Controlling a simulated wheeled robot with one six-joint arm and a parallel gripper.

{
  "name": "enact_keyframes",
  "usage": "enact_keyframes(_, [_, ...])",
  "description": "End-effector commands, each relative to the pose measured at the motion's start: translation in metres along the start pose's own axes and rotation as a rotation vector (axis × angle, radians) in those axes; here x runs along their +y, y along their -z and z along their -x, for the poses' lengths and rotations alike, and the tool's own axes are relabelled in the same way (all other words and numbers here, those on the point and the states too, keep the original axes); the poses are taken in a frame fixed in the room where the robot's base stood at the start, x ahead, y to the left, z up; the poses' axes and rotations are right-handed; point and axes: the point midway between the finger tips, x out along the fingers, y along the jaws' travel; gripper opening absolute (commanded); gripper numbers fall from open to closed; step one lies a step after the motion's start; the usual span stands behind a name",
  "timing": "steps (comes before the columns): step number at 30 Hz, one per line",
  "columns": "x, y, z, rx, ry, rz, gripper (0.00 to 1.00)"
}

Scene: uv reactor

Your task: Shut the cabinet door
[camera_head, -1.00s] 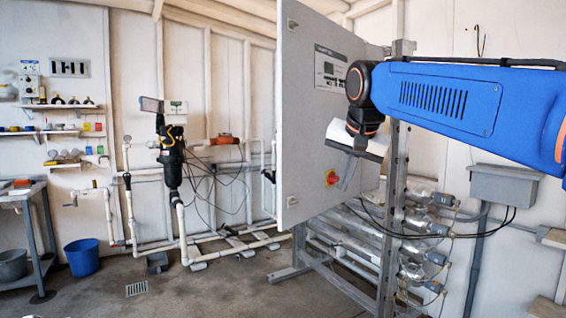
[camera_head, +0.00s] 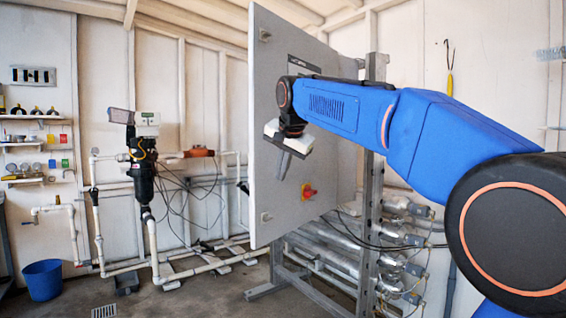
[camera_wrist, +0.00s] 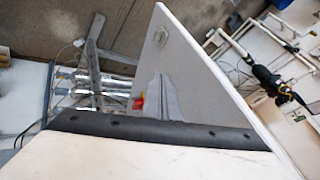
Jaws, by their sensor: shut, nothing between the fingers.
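The cabinet door (camera_head: 270,130) is a tall light-grey panel, standing at an angle and swung out from the metal frame. It has a red-orange switch (camera_head: 308,191) and small metal fittings near its left edge. My gripper (camera_head: 283,170) is shut and empty, in front of the door's face, left of the switch. In the wrist view the door (camera_wrist: 195,65) fills the middle, and the grey fingers (camera_wrist: 165,90) point at its face beside the switch. I cannot tell whether they touch it. My arm hides part of the door's label and the cabinet behind it.
A metal frame (camera_head: 372,220) with several silver pipes (camera_head: 335,255) stands behind and right of the door. White piping with a black device (camera_head: 142,170) is on the left. A blue bucket (camera_head: 43,280) stands at far left. The floor in front is clear.

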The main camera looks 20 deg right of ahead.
Motion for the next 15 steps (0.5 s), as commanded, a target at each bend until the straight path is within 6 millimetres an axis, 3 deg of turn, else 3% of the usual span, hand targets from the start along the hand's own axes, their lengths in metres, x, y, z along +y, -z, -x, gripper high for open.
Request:
enact_keyframes(5, [0.001,0.000,-0.032,-0.001,-0.002,0.000,0.00])
enact_keyframes(9, [-0.019,-0.001,-0.040,-0.001,0.001,0.002,0.00])
enact_keyframes(15, [-0.033,0.000,-0.047,-0.001,0.000,0.001,0.00])
